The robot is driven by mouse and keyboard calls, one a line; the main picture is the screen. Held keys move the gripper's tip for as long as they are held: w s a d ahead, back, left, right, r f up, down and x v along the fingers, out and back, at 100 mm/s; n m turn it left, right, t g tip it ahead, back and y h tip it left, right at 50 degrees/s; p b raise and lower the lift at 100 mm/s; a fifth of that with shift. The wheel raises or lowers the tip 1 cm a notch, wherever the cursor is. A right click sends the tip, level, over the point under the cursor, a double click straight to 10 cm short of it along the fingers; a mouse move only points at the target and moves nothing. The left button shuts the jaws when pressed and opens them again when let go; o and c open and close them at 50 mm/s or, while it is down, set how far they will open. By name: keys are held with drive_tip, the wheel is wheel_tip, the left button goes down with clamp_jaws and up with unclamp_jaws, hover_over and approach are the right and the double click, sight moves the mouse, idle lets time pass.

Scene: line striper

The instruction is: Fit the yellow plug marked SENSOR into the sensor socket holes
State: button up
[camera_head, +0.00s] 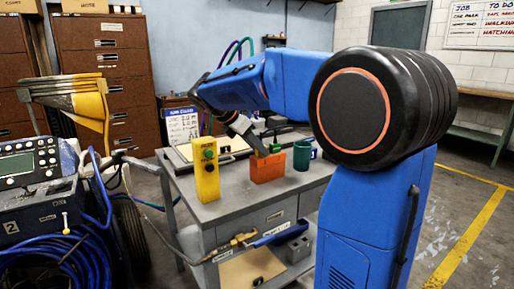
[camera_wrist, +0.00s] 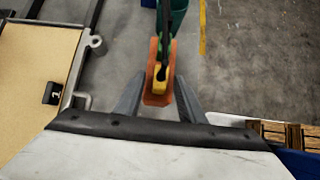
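A small yellow piece with a dark lead (camera_wrist: 160,73), likely the yellow plug, shows between my gripper's fingers in the wrist view. It sits at the orange block (camera_wrist: 153,97). The same orange block (camera_head: 268,168) stands on the grey cart top in the head view. My gripper (camera_wrist: 158,100) is open, with one finger on each side of the block and a gap to both. In the head view my gripper (camera_head: 262,150) hangs just above the block. The SENSOR marking cannot be read. I cannot make out the sensor socket holes on the striper machine (camera_head: 30,200) at left.
A yellow button box (camera_head: 207,170) stands left of the orange block on the cart (camera_head: 235,207). A green mug (camera_head: 302,155) stands close on its right. A clipboard (camera_wrist: 35,65) lies at left in the wrist view. Blue hoses (camera_head: 60,262) hang from the machine.

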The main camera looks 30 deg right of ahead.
drive_tip(key=shift+c, duration=0.6)
clamp_jaws()
drive_tip(key=shift+r, duration=0.85)
drive_tip(key=shift+r, duration=1.55)
drive_tip(key=shift+a, duration=0.15)
